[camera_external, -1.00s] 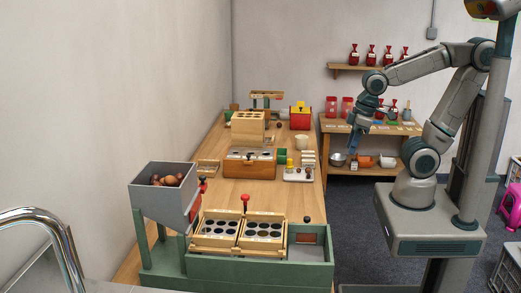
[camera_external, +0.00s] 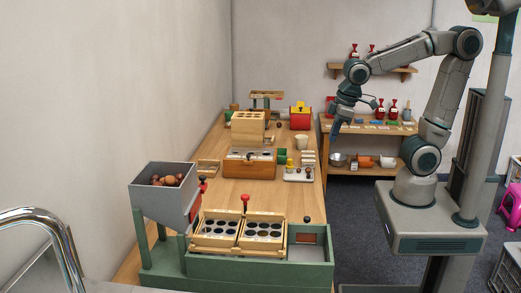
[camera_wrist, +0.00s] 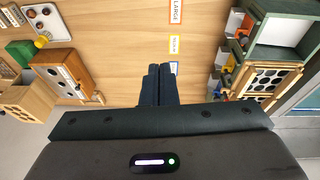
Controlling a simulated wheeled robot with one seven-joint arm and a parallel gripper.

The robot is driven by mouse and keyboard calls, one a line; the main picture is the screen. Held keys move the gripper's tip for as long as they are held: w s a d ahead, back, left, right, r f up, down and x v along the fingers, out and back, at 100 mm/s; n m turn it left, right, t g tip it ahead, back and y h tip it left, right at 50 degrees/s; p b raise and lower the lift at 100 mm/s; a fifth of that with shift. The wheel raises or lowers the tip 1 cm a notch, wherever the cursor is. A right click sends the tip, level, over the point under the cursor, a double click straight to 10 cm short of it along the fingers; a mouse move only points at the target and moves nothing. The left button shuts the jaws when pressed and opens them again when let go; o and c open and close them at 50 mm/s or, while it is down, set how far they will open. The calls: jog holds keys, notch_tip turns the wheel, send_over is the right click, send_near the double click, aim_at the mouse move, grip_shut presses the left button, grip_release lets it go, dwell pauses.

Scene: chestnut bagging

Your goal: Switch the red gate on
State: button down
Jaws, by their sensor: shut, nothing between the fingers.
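The grey hopper (camera_external: 160,201) on its green stand holds several chestnuts (camera_external: 167,180). A red panel (camera_external: 194,207) is on its right side, with a red-knobbed lever (camera_external: 203,184) by it; I take this to be the red gate, but its setting cannot be told. My gripper (camera_external: 335,137) is beyond the hopper and to its right, above the right edge of the long table, pointing down. In the wrist view my gripper (camera_wrist: 158,72) shows its two dark fingers together, empty, over bare wood.
The green station (camera_external: 262,270) holds wooden sorting trays (camera_external: 216,242). A wooden box with holes (camera_external: 250,169) and a white tray with small knobs (camera_external: 299,178) stand further back. A red box (camera_external: 300,121) is behind.

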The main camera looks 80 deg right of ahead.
jog(key=w+a+r+n+h+p, duration=0.1)
jog(key=w+a+r, duration=0.1)
jog(key=w, duration=0.3)
jog(key=w+a+r, duration=0.2)
jog(key=w+a, duration=0.1)
jog(key=w, duration=0.3)
jog(key=w+a+n+t+h+p, duration=0.1)
jog(key=w+a+n+t+p, duration=0.1)
jog(key=w+a, duration=1.6)
jog(key=a+t+p, duration=0.1)
jog(key=a, duration=0.2)
jog(key=shift+f+n, duration=0.3)
jog(key=shift+f, duration=0.1)
jog(key=shift+f, duration=0.1)
jog(key=p, duration=0.4)
send_near(200, 186)
jog(key=a+x, duration=0.1)
jog(key=x, duration=0.2)
jog(key=shift+w+d+f+p, duration=0.35)
jog(key=shift+d+f, duration=0.2)
jog(key=shift+d, duration=0.1)
